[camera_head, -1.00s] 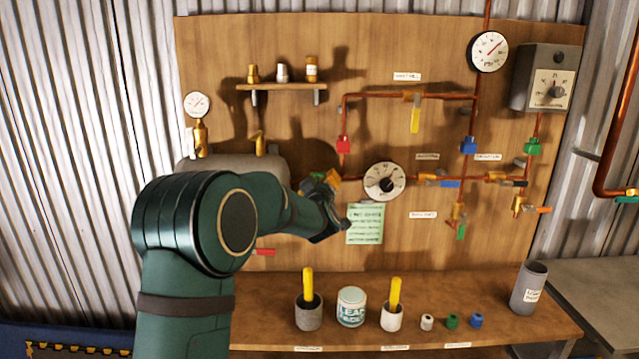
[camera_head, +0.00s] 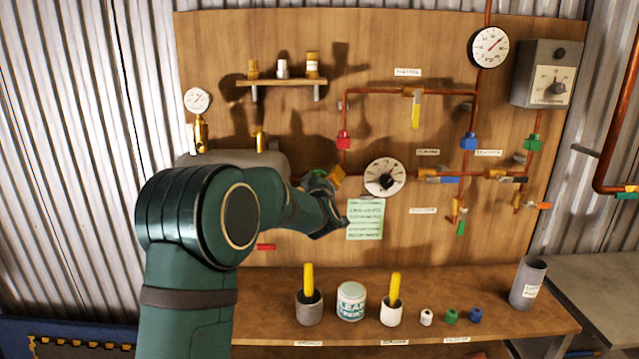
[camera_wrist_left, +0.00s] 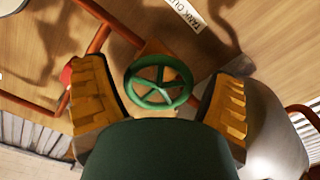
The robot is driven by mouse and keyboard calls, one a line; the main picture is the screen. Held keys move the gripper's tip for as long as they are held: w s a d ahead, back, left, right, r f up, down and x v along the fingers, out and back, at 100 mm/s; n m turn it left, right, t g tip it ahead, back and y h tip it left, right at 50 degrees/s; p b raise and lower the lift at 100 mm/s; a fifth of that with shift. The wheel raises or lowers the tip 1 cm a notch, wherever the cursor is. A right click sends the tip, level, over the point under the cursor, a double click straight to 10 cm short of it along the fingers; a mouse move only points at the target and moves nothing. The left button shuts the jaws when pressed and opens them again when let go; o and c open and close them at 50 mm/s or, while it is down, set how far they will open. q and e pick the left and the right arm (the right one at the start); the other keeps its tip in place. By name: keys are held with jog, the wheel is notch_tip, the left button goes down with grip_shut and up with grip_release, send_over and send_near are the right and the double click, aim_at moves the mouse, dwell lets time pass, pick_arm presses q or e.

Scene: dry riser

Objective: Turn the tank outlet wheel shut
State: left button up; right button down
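The tank outlet wheel is a green spoked handwheel (camera_wrist_left: 160,82) in the left wrist view, in front of a copper pipe. My left gripper (camera_wrist_left: 160,100) is open, with one yellow-orange ribbed finger on each side of the wheel. Gaps show between the wheel rim and both fingers. A label reading "TANK OU..." (camera_wrist_left: 185,14) is on the board beside it. My right gripper is not in view.
A red valve block (camera_head: 344,141) is just above. The bench (camera_head: 500,305) below holds cups, a tin and small caps.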

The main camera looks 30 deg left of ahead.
pick_arm(q)
jog(key=v, duration=1.2)
jog(key=shift+s, duration=0.1)
